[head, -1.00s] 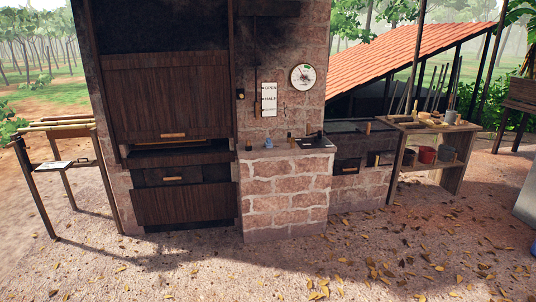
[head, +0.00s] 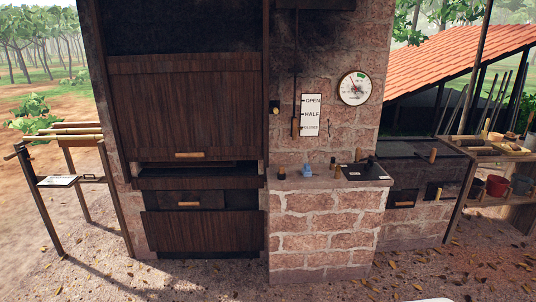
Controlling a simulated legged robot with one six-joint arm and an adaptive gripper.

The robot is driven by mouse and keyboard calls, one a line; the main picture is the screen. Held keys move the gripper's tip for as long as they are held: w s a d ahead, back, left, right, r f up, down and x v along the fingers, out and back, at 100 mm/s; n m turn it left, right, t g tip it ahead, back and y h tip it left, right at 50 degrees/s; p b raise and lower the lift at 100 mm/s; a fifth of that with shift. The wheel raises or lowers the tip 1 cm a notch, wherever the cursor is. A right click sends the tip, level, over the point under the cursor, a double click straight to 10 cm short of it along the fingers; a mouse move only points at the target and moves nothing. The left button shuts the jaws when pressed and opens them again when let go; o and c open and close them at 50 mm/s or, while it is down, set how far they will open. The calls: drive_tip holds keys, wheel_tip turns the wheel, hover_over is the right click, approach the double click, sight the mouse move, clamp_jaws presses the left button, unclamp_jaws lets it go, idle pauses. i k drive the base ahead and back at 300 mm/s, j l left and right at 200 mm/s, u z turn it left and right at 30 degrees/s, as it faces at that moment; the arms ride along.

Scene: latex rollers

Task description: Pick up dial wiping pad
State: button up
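A round dial (head: 354,88) with a white face and a green patch is mounted on the brick wall, right of the OPEN/HALF/CLOSED sign. A small light-blue item (head: 308,171), which may be the wiping pad, sits on the brick counter ledge (head: 327,187) below the sign. It is too small to tell for certain. My gripper does not show in the head view.
A small dark item (head: 282,172), an upright brown item (head: 337,172) and a black plate (head: 364,171) share the ledge. A wooden-fronted smokehouse (head: 185,105) stands left, a pole rack (head: 64,160) further left, a cluttered bench (head: 500,150) right. The leaf-strewn ground in front is clear.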

sight(307, 171)
drive_tip(key=i, duration=0.6)
drive_tip(key=i+z, duration=0.15)
drive_tip(key=i, duration=1.1)
drive_tip(key=i+j+z, duration=0.15)
drive_tip(key=i, duration=0.45)
drive_tip(key=i+j, duration=0.1)
drive_tip(key=i, duration=0.55)
drive_tip(key=z, duration=0.05)
